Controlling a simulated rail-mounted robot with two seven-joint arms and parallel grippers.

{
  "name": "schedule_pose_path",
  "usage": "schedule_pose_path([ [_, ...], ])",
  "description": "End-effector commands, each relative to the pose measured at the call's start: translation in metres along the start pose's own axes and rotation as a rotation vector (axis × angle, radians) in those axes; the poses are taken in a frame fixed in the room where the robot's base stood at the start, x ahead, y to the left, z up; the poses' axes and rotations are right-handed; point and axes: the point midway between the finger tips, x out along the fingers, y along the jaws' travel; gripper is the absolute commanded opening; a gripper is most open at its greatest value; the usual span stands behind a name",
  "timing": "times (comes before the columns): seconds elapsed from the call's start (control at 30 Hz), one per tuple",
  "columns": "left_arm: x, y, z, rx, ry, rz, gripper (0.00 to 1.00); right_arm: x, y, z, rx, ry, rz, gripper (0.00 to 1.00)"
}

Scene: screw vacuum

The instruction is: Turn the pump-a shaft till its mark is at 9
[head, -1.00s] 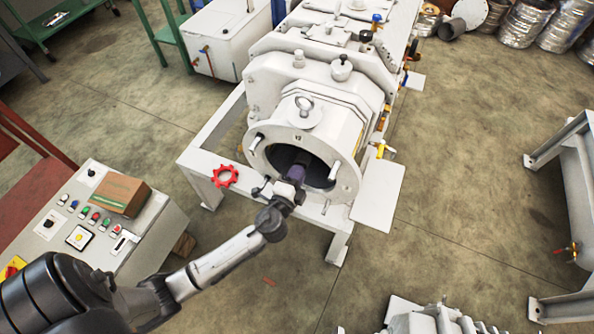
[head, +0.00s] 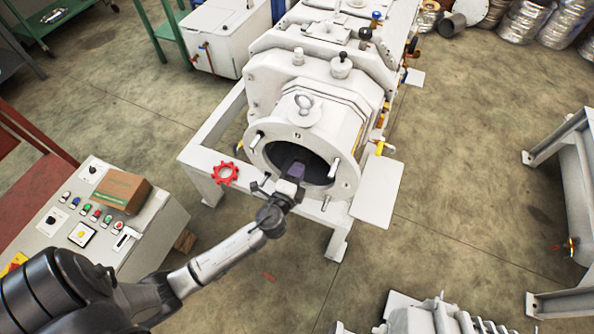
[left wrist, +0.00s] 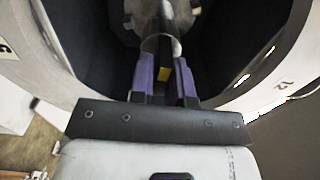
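The pump's round white flange (head: 256,160) faces me, with a dark open bore (head: 318,172). My left gripper (head: 297,170) reaches into this bore; its arm comes from the lower left. In the left wrist view its two purple fingers (left wrist: 165,70) stand apart, one on each side of a grey shaft end (left wrist: 150,44). A yellow patch (left wrist: 163,73) shows between the fingers; I cannot tell what it belongs to. Whether the fingers press on the shaft is unclear. Dark numerals show on the flange face (left wrist: 283,83), partly hard to read. My right gripper is out of view.
A red handwheel (head: 225,173) sits left of the flange on the white frame (head: 200,172). Short pins stick out of the flange face. A control desk (head: 150,215) with a cardboard box (head: 124,190) stands at the left.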

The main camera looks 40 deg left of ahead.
Motion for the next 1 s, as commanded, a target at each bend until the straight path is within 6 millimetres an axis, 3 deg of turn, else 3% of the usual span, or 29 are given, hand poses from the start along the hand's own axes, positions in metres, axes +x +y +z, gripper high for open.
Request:
schedule_pose_path([
  [0.2,0.000,0.000,0.000,-0.001,0.000,0.000,0.38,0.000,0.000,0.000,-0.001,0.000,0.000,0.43],
  [0.57,-0.008,0.000,0.000,-0.003,0.000,0.000,0.38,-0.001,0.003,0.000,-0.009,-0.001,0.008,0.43],
  [1.0,-0.089,0.001,0.000,-0.001,0.000,0.003,0.38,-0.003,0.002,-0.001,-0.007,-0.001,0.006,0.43],
])
